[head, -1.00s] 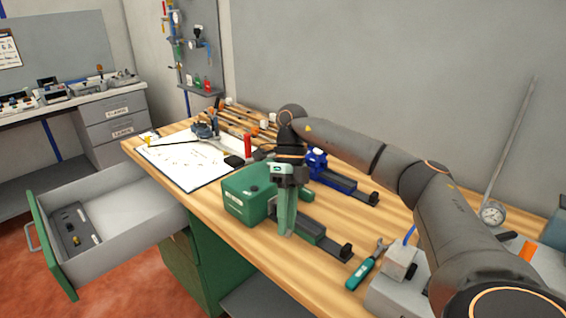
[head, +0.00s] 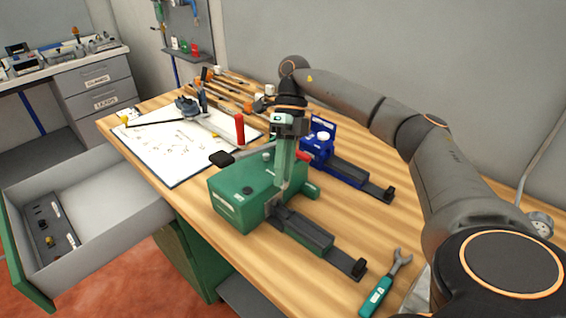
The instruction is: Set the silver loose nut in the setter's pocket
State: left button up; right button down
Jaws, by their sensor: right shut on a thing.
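My right gripper (head: 281,192) points down at the right side of the green box-like device (head: 238,202), where its dark rail (head: 315,238) begins. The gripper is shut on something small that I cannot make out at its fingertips. I cannot pick out the silver loose nut or the setter's pocket, nor tell whether the fingertips touch the device. A blue device (head: 318,147) with a similar dark rail stands behind the green one. My left gripper is not in view.
A green-handled wrench (head: 378,295) lies near the front edge of the bench. A red upright handle (head: 240,129) and a white sheet (head: 172,150) are behind the green device. An open drawer (head: 110,225) at left holds a dark tray (head: 45,232) with small parts.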

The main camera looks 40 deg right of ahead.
jog(key=shift+f+b, duration=2.3)
jog(key=shift+f, duration=0.1)
jog(key=shift+p, duration=0.35)
jog(key=shift+f, duration=0.25)
jog(key=c, duration=0.7)
grip_release()
jog(key=shift+o, duration=1)
jog(key=shift+r, duration=0.1)
